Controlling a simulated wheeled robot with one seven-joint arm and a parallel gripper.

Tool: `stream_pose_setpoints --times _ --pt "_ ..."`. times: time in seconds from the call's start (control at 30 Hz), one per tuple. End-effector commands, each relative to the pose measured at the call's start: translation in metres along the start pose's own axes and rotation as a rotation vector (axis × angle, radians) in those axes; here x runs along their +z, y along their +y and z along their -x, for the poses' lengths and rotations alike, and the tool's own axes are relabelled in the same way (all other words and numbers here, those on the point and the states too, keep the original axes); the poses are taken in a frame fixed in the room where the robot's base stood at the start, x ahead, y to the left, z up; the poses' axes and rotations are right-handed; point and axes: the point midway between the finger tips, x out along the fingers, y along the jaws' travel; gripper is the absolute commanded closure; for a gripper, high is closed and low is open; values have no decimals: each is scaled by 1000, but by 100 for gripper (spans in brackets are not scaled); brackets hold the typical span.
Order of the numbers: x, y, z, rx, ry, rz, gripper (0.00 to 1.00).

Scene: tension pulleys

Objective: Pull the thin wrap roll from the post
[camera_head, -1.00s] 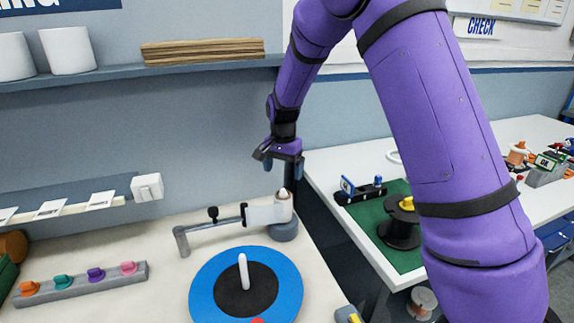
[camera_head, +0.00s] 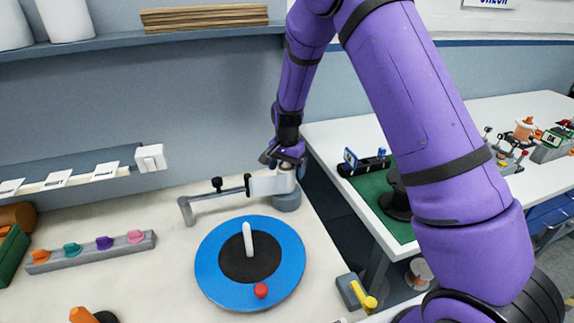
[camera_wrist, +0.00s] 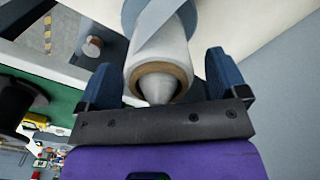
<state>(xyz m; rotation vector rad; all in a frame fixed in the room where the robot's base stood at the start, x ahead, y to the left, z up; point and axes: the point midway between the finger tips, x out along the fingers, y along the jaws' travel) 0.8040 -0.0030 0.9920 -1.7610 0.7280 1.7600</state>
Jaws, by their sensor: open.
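The thin wrap roll (camera_head: 272,185) is white and sits upright on the post, above a grey round base (camera_head: 287,201), with its film leading left to a grey bracket. In the wrist view the roll (camera_wrist: 160,50) shows its brown core ring, with the post's pale cone tip (camera_wrist: 159,88) inside it. My gripper (camera_head: 283,163) is over the top of the roll. In the wrist view its two blue fingers (camera_wrist: 160,75) are open, one on each side of the roll, with gaps showing. Whether they touch it lower down is hidden.
A grey bracket arm (camera_head: 205,197) stands left of the roll. A blue turntable (camera_head: 213,265) with a white peg is in front. A yellow-handled block (camera_head: 362,297) sits at the bench edge. A second table with a green mat (camera_head: 371,190) is to the right.

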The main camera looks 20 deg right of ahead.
Motion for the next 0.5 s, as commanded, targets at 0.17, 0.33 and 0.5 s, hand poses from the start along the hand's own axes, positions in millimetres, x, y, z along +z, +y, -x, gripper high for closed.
stream_pose_setpoints --times 0.17,0.33,0.5 --pt "0 0 0 0 0 0 25" --pt "0 0 0 0 0 -1 64" --pt "0 0 1 0 0 -1 65"
